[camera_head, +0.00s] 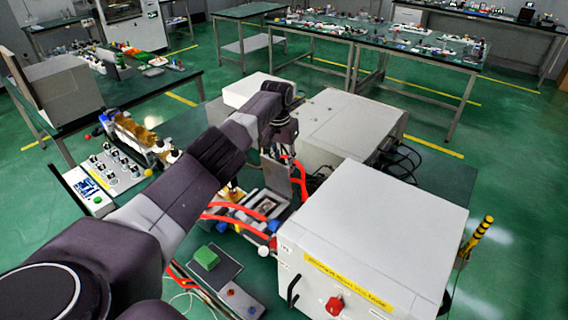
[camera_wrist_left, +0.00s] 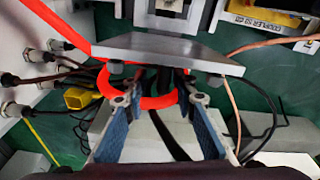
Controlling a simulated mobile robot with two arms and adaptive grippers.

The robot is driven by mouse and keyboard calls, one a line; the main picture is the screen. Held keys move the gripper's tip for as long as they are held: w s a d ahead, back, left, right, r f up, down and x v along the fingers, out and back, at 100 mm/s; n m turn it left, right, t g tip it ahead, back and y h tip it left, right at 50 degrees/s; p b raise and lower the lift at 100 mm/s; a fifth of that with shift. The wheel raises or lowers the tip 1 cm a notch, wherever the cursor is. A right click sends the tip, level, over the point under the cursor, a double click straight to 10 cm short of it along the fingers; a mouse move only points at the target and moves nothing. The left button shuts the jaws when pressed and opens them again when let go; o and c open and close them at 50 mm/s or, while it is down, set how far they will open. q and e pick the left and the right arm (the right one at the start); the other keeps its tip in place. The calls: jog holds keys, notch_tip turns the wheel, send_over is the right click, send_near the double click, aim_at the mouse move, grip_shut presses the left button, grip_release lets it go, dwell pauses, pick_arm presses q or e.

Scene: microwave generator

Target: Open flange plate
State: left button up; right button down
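The flange plate is a flat grey metal plate (camera_wrist_left: 165,48), seen nearly edge-on in the left wrist view. In the head view a light grey plate (camera_head: 277,178) stands up just below my left gripper (camera_head: 279,152), partly hidden by it. In the wrist view my left gripper (camera_wrist_left: 160,100) has its two blue-padded fingers spread apart, short of the plate's near edge. An orange-red hose (camera_wrist_left: 155,103) loops around between the fingertips and the plate. I cannot tell whether a finger touches the plate or the hose. My right gripper is in neither view.
A large white box (camera_head: 375,225) with a red knob stands right of the plate, and another pale box (camera_head: 340,125) behind it. Red hoses (camera_head: 232,217) run beside the plate. Black cables and a yellow connector (camera_wrist_left: 82,98) lie left in the wrist view. A green block (camera_head: 206,257) sits in front.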

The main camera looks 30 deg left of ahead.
pick_arm(q)
jog(key=shift+r, duration=0.1)
jog(key=shift+s+a+r, duration=0.1)
jog(key=shift+r, duration=0.3)
jog(key=r, duration=0.3)
jog(key=s+r, duration=0.1)
jog(key=r, duration=0.7)
jog(key=shift+s, duration=0.2)
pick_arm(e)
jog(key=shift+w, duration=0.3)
pick_arm(q)
jog(key=shift+f, duration=0.1)
